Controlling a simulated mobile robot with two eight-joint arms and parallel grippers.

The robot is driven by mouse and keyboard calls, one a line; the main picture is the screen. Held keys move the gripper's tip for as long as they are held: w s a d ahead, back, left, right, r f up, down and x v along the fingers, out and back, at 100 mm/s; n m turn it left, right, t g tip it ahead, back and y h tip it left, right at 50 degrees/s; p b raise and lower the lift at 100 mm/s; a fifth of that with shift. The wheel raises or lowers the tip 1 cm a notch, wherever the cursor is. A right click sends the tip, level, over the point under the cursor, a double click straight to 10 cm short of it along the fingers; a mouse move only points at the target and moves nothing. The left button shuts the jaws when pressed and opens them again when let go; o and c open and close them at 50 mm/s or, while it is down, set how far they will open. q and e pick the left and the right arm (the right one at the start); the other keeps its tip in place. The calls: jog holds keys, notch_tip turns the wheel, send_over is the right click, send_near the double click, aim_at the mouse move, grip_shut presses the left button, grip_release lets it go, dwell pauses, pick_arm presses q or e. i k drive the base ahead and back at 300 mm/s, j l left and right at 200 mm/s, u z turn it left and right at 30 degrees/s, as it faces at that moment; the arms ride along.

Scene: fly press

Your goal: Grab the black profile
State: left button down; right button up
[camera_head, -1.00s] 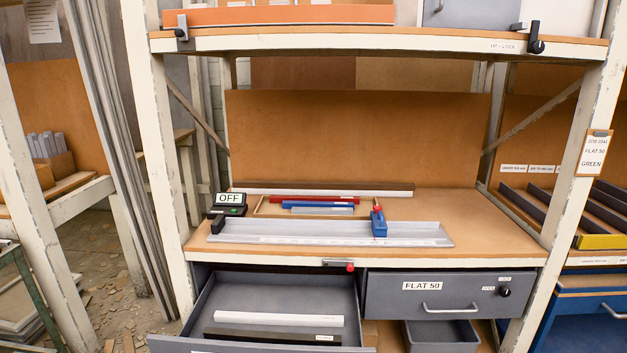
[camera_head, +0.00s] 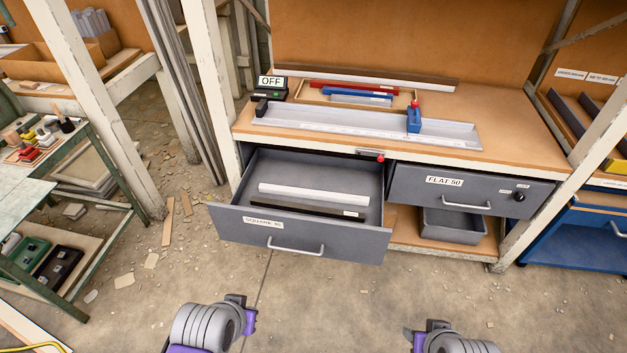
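The black profile (camera_head: 295,209) is a thin dark bar lying in the open grey drawer (camera_head: 300,235), close behind its front panel. It has a small white tag near its right end. A white profile (camera_head: 313,194) lies just behind it in the same drawer. The drawer front carries a label that seems to read SQUARE. My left gripper (camera_head: 248,318) and my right gripper (camera_head: 412,340) are low in the view, in front of and below the drawer, apart from it. Their fingers are mostly hidden or cut off, so their opening does not show.
The bench top above holds a long grey channel (camera_head: 350,135) with a blue stop (camera_head: 414,118), red and blue bars, and an OFF display (camera_head: 271,82). A closed FLAT 50 drawer (camera_head: 470,190) is at right, above a grey bin (camera_head: 453,224). The floor in front is open.

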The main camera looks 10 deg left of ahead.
aim_at(283, 205)
jog(key=i+l+u, duration=0.9)
jog(key=k, duration=0.1)
